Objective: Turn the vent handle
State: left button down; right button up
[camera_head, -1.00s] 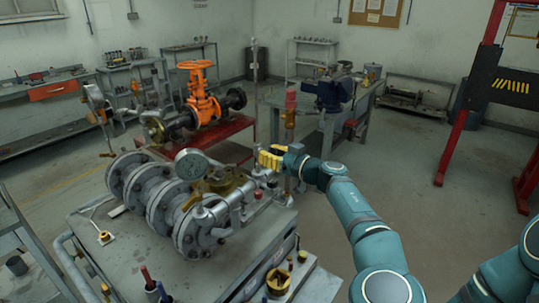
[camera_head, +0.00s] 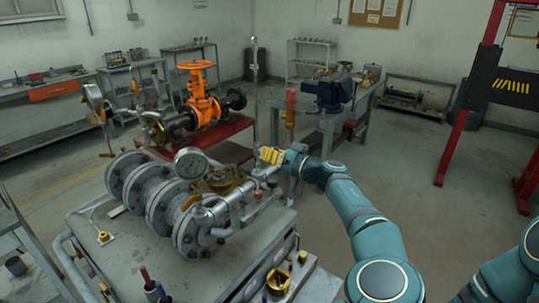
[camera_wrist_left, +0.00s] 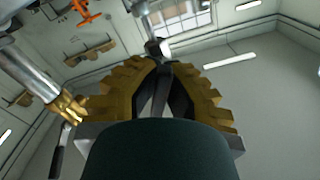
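My left gripper (camera_head: 268,156), with yellow fingers, is at the right end of the grey flanged pipe assembly (camera_head: 165,205), beside its small fittings. In the left wrist view its fingers (camera_wrist_left: 160,68) curve inward and their tips come together on a narrow grey piece (camera_wrist_left: 157,47), which looks like the vent handle. In the head view the handle is too small and too covered by the gripper to make out. My right gripper is out of view; only part of its arm shows at the lower right.
A pressure gauge (camera_head: 190,163) and a brass valve body (camera_head: 222,180) stand close left of the gripper. A small red cap (camera_head: 258,195) sits just below it. A grey pipe with a brass end (camera_wrist_left: 68,104) is beside the fingers. An orange valve (camera_head: 201,95) stands behind.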

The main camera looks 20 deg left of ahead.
pick_arm(q)
jog(key=m, duration=0.3)
jog(key=m+p, duration=0.1)
jog(key=m, duration=0.1)
jog(key=shift+m, duration=0.3)
jog(key=m+p, duration=0.3)
jog(key=m, duration=0.2)
jog(key=shift+m+p, duration=0.35)
jog(key=shift+m, duration=0.55)
jog(key=c, duration=1)
grip_release()
jog(key=shift+c, duration=0.2)
